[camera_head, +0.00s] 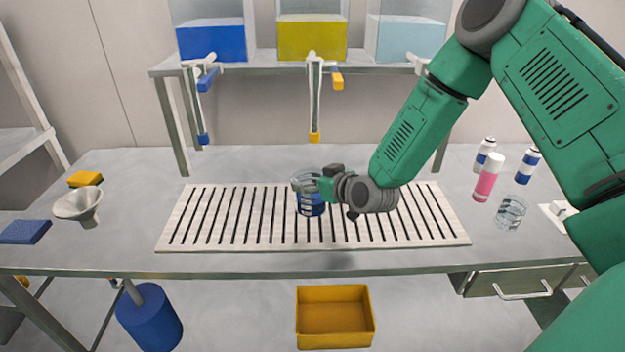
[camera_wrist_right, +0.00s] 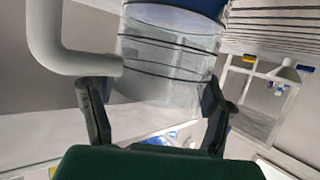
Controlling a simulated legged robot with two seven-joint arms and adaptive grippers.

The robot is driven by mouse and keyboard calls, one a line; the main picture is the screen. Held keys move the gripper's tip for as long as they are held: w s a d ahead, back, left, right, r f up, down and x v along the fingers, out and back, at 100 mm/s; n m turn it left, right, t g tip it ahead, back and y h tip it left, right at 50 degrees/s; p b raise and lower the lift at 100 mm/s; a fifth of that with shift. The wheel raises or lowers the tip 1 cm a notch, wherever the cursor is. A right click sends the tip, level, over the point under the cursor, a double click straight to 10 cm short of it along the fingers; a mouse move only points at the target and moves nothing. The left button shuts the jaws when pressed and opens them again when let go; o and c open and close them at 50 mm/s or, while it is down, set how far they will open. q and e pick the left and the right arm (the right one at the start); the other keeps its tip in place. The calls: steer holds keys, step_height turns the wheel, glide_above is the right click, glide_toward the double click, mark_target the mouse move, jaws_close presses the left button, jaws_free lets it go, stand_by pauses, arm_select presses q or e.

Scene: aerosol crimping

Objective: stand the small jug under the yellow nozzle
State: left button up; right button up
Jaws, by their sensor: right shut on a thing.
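A small clear jug (camera_head: 311,208) with blue liquid in its lower part is at the middle of the slatted grate. My right gripper (camera_head: 312,187) is shut around its upper part from the right. In the right wrist view the jug's clear wall (camera_wrist_right: 165,68) lies between the two fingers of the right gripper (camera_wrist_right: 155,112). I cannot tell whether its base touches the grate. The yellow nozzle (camera_head: 314,137) hangs from the yellow tank and shows straight above the jug in the picture, with a gap between. My left gripper is out of view.
The slatted grate (camera_head: 188,225) is otherwise clear. A blue nozzle (camera_head: 203,138) hangs to the left. A clear vessel (camera_head: 510,212), a pink can (camera_head: 488,178) and blue-white cans stand at right. A funnel (camera_head: 79,205) and sponges lie left. A yellow bin (camera_head: 335,316) is below the table.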

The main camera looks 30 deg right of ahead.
steer(key=shift+d+f, duration=0.1)
steer(key=shift+d, duration=0.1)
steer(key=o, duration=1.2)
steer(key=shift+s+d+f, duration=0.1)
steer(key=shift+d, duration=0.05)
steer(key=shift+o, duration=1)
steer(key=shift+d+f, duration=0.1)
steer(key=shift+d, duration=0.1)
steer(key=shift+s+a+r, duration=0.1)
steer(key=shift+a+r, duration=0.15)
steer(key=shift+r, duration=0.05)
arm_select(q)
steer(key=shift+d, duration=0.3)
arm_select(e)
steer(key=v, duration=1.1)
steer(key=shift+s, duration=0.35)
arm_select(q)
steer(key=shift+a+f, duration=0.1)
arm_select(e)
steer(key=shift+r, duration=0.1)
